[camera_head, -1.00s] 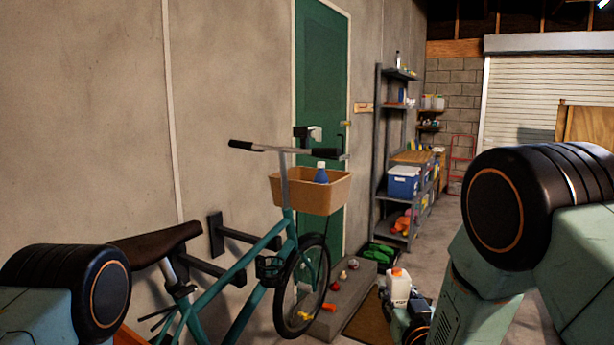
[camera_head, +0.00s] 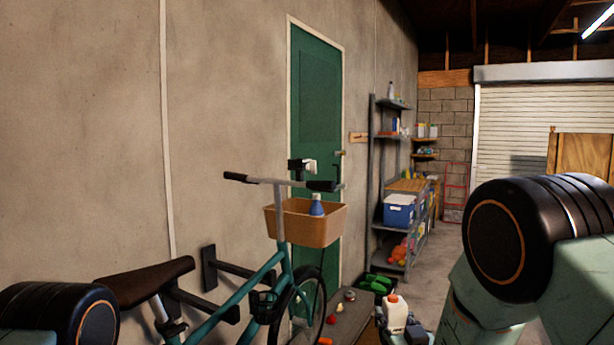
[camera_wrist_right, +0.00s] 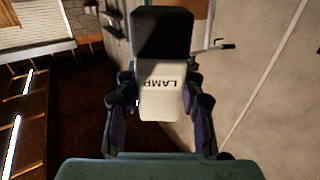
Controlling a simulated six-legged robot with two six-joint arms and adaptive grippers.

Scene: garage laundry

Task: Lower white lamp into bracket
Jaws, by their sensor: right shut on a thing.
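The white lamp (camera_wrist_right: 162,98), marked LAMP, is between the two fingers of my right gripper (camera_wrist_right: 160,90) in the right wrist view. The gripper is shut on it. A black block (camera_wrist_right: 161,32) is at the lamp's far end; I cannot tell whether it is lamp or bracket. In the head view, a white thing with an orange top (camera_head: 396,315) shows at the lower middle; I cannot tell if it is the lamp. A small black-and-white fitting (camera_head: 302,166) shows at the bicycle's handlebar, perhaps the bracket. My left gripper is out of view.
The teal bicycle (camera_head: 232,297) hangs along the wall, with a tan basket (camera_head: 285,225) holding a blue bottle (camera_head: 316,206). A green door (camera_head: 318,110) and a grey shelf (camera_head: 374,190) stand behind. Open floor (camera_head: 441,262) lies right of the shelf.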

